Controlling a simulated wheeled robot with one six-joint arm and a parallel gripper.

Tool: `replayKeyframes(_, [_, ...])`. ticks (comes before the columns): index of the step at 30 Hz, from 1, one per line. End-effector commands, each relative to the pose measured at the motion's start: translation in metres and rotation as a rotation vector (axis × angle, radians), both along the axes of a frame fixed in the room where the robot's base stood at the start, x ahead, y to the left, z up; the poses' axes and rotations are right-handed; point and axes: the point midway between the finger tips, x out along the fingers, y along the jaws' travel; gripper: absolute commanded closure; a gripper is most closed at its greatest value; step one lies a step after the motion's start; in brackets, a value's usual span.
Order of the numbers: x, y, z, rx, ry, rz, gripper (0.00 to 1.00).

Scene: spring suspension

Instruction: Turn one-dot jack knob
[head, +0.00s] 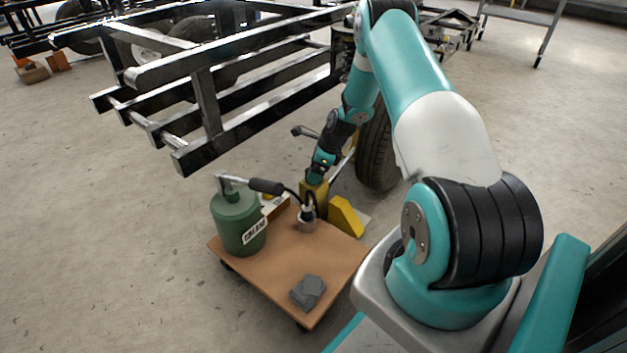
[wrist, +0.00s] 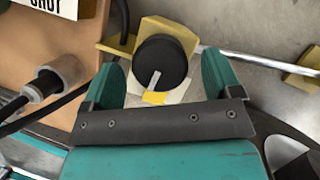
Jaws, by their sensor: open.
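A black round knob (wrist: 160,64) with a pale pointer line sits on a yellow jack body (wrist: 166,30) in the wrist view. The pointer is slightly tilted and its lower end is near a small yellow patch (wrist: 154,98). No dot mark can be made out. My gripper (wrist: 162,66) is open, with one teal finger on each side of the knob; whether either touches it cannot be told. In the head view my gripper (head: 319,168) is above the yellow jack (head: 316,196), and the knob is hidden there.
A brown wheeled board (head: 285,262) carries a green tank (head: 239,222) with a black-handled lever, and a grey block (head: 308,291). A yellow wedge (head: 345,217) and a tyre (head: 375,150) are beside the jack. A black metal frame (head: 225,115) stands behind. A silver rod (wrist: 260,61) runs right of the knob.

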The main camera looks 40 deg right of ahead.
Motion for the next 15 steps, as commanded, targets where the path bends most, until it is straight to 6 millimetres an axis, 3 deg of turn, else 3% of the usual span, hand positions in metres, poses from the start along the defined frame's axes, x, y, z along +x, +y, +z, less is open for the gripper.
replayKeyframes(4, [0.0046, 0.0035, -0.0148, -0.001, 0.0, 0.002, 0.16])
replayKeyframes(15, [0.006, 0.0045, -0.0165, 0.0, 0.0, 0.001, 0.18])
